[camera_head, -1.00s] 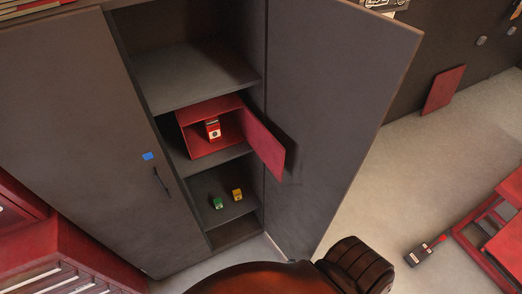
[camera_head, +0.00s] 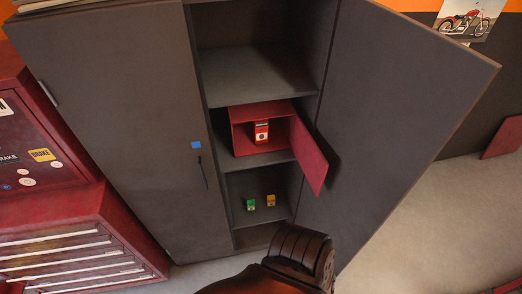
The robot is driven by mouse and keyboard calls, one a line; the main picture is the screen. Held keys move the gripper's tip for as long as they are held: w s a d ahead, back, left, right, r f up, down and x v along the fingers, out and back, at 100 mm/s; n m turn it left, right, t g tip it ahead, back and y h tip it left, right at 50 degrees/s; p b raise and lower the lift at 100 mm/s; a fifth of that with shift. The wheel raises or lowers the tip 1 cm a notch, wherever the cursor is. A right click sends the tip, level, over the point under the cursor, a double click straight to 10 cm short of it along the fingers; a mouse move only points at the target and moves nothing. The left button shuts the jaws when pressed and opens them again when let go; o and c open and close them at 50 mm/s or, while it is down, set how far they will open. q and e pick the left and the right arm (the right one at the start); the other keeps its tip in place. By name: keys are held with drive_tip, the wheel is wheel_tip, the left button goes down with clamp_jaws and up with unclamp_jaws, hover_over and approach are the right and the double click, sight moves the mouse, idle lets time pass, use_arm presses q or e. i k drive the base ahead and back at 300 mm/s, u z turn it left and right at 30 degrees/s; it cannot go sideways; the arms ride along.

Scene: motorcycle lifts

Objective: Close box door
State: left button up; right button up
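A red box (camera_head: 241,141) stands on a middle shelf of the grey cabinet. Its red door (camera_head: 309,157) hangs open on the right side, swung outward. A small red and white item (camera_head: 261,132) stands inside the box. Neither gripper shows in the view. A dark ribbed part with an orange-brown body, which seems to be mine, fills the bottom centre, in front of the cabinet's foot.
The cabinet's right door (camera_head: 395,95) is wide open and its left door (camera_head: 115,110) is shut. A green item (camera_head: 251,204) and a yellow item (camera_head: 271,200) stand on a lower shelf. A red tool chest (camera_head: 120,240) is at left. Free floor lies at right.

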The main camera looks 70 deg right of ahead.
sight(314, 164)
drive_tip(key=u, duration=0.2)
drive_tip(key=k, duration=2.25)
drive_tip(key=z, duration=1.5)
